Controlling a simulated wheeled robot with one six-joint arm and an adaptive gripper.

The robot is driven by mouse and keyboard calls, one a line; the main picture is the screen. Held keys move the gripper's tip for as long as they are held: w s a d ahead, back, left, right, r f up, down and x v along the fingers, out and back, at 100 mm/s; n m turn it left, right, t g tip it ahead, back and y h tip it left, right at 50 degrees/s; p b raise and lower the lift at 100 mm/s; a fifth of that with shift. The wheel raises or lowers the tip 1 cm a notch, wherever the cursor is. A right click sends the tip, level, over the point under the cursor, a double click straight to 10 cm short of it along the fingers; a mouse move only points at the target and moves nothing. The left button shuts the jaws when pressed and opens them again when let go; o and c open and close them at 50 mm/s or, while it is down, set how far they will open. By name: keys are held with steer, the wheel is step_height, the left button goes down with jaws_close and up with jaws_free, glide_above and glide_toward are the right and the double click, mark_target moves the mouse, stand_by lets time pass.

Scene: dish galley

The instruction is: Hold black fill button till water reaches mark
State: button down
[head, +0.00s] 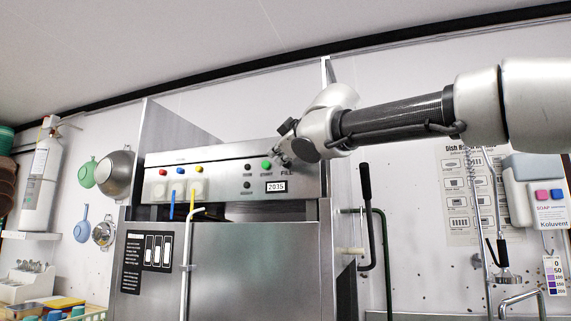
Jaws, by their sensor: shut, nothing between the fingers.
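The steel machine's sloped control panel (225,178) is in the middle of the head view. The FILL label (286,172) is at the panel's right end, right of a green button (266,165). My gripper (284,154) is shut and empty, its dark fingertips at the panel just above that label. The black fill button is hidden or merges with the dark fingertips, so I cannot tell whether they touch or press it. No water or level mark can be made out.
A small display reading 2035 (276,186) sits below the label. Dark buttons (248,168) and coloured knobs (180,171) are to the left. A black-handled lever (366,190) stands right of the machine. Pans and a white cylinder (42,177) are at far left.

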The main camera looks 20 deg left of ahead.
steer(key=s, duration=0.5)
steer(key=shift+a, duration=0.2)
stand_by(0.7)
